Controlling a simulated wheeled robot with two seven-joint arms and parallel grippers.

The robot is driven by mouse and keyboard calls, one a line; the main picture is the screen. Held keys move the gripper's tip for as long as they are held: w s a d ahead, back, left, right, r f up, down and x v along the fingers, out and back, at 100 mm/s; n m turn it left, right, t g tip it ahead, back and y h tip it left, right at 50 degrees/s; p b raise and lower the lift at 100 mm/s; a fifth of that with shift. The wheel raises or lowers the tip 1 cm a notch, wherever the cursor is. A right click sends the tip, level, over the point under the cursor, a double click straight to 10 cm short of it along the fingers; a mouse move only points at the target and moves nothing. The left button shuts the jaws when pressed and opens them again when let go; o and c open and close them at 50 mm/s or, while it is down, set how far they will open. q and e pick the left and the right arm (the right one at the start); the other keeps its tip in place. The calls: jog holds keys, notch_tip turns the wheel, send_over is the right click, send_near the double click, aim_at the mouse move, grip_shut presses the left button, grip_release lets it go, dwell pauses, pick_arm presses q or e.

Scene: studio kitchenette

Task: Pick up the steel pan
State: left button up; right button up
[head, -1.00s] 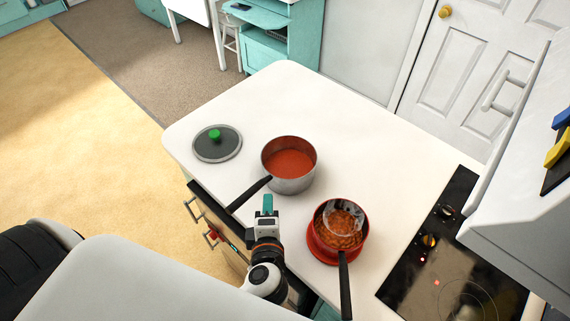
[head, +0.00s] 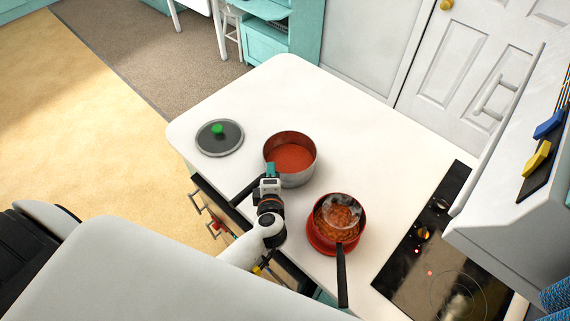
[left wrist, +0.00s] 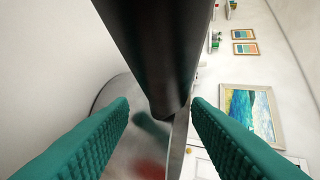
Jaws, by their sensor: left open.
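The steel pan (head: 303,178), filled with red sauce, stands upright on the white counter in the head view. Its black handle (head: 243,193) points left and down, partly hidden behind my left gripper (head: 270,172). In the left wrist view, the handle (left wrist: 158,45) runs between the two teal fingers of my left gripper (left wrist: 160,112), with a finger on each side. The fingers are open. The steel pan's side (left wrist: 122,150) shows just beyond the fingertips. My right gripper is not in view.
A red pan (head: 322,240) with beans stands to the right of my left gripper. A glass lid (head: 220,144) with a green knob lies to the left. A black hob (head: 405,270) is at the right. The counter's far part is clear.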

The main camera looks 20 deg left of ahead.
pick_arm(q)
jog(key=shift+s, duration=0.1)
jog(key=shift+c, duration=0.6)
grip_shut()
jog(key=shift+d, duration=0.1)
dwell(0.5)
jog(key=shift+r, duration=0.15)
